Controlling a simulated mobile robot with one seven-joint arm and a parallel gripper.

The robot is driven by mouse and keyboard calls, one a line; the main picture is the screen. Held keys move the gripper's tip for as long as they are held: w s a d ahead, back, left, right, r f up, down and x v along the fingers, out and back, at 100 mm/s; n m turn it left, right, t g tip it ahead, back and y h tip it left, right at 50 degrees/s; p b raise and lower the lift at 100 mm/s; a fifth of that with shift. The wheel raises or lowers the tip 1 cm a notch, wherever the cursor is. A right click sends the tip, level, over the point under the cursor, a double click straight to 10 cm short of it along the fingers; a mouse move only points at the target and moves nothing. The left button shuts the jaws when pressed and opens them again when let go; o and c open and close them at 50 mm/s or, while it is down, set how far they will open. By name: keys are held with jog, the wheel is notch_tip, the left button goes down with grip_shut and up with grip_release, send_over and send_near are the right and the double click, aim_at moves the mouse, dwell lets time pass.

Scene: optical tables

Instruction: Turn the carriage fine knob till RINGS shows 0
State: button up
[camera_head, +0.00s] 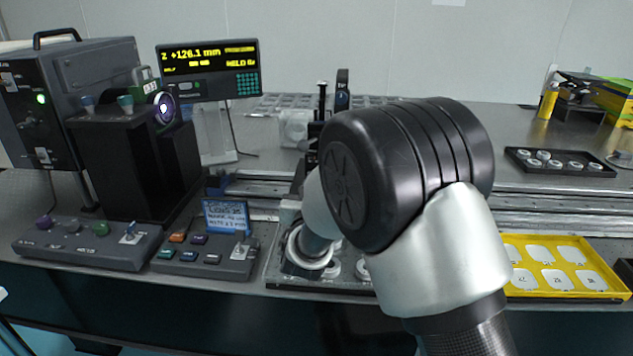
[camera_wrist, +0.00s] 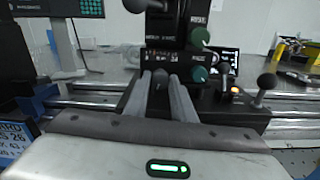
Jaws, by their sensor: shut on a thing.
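My gripper (camera_wrist: 160,82) shows in the wrist view with its two grey fingers closed on a small dark knob (camera_wrist: 160,75) on the front of the black carriage (camera_wrist: 205,108). I take this for the carriage fine knob; its markings are not readable. In the head view my arm hides the gripper and the knob. The small blue display (camera_head: 226,216) stands behind the button box; its top line seems to read RINGS 25, though the text is small. Its edge also shows in the wrist view (camera_wrist: 12,140).
Two green knobs (camera_wrist: 199,74) sit just right of the fingers, one above the other. A black ball-ended lever (camera_wrist: 266,82) stands further right. Metal rails (camera_wrist: 290,123) run across. A readout (camera_head: 210,68) shows Z +126.1 mm. A yellow tray (camera_head: 560,264) lies at right.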

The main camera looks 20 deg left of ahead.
jog(key=shift+w+d+f+n+p, duration=0.1)
jog(key=shift+d+n+p, duration=0.1)
jog(key=shift+n+p, duration=1.4)
jog(key=shift+w+d+r+n+p, duration=0.15)
jog(key=shift+n+p, duration=0.7)
jog(key=shift+n, duration=1.5)
jog(key=shift+s+d+f+n+p, duration=0.1)
jog(key=shift+d+f+n+p, duration=0.1)
jog(key=shift+n+p, duration=1.4)
jog(key=shift+n+b, duration=0.3)
jog(key=shift+n, duration=0.25)
jog(key=o, duration=1.1)
jog(key=shift+w+d, duration=0.1)
jog(key=shift+c, duration=0.2)
jog(key=shift+s+a, duration=0.2)
jog(key=shift+a, duration=0.1)
jog(key=p+v, duration=0.2)
jog(key=v, duration=1.5)
jog(key=shift+s, duration=0.15)
